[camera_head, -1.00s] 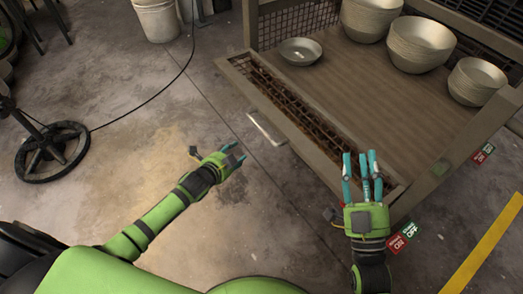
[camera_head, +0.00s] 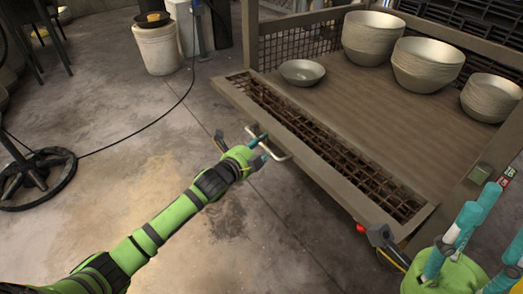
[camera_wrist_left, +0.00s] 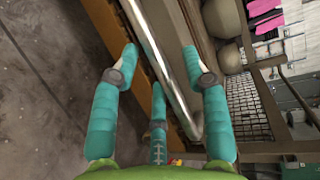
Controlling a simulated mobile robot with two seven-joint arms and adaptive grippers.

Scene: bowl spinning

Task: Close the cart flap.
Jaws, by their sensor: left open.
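The cart flap (camera_head: 335,190) is a brown metal frame with rusty mesh, lowered along the front of the cart in the head view. A pale metal handle (camera_head: 283,157) is on its outer edge. My left gripper (camera_head: 260,143) is at the handle, its fingers partly overlapping it. In the left wrist view the handle bar (camera_wrist_left: 150,45) runs between the spread fingers of my left gripper (camera_wrist_left: 165,75); contact is unclear. My right gripper (camera_head: 475,225) is at the lower right, near the cart's front corner, with fingers apart and empty.
The cart deck (camera_head: 370,130) carries stacked metal bowls (camera_head: 425,68) and a single bowl (camera_head: 302,72) near the flap. A white bucket (camera_head: 157,48) stands at the back left. A black wheel-shaped base (camera_head: 35,178) and a cable are on the left floor.

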